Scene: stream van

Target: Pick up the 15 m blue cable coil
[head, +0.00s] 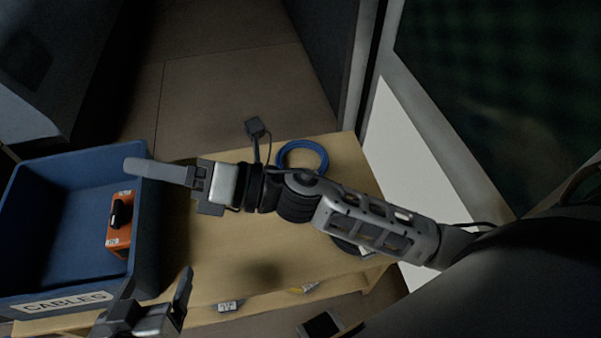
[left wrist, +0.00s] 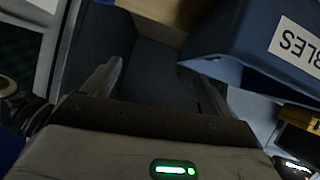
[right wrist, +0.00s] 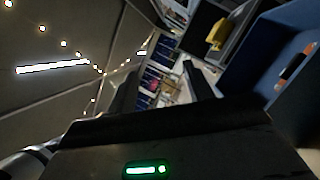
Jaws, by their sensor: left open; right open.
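A blue cable coil (head: 302,157) lies on the wooden table top near its far edge in the head view, with its lower part close to or behind my right arm. No length marking is readable on it. My right gripper (head: 160,172) is open and empty, left of the coil, over the right wall of the blue bin. It shows open in the right wrist view (right wrist: 162,85). My left gripper (head: 150,305) is low in the head view, by the bin's front corner, well away from the coil. It is open and empty in the left wrist view (left wrist: 155,85).
The blue bin (head: 148,235), labelled CABLES, stands at the table's left with an orange item (head: 119,235) inside. A dark coil (head: 345,246) is partly hidden under my right arm. A pale wall panel borders the right.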

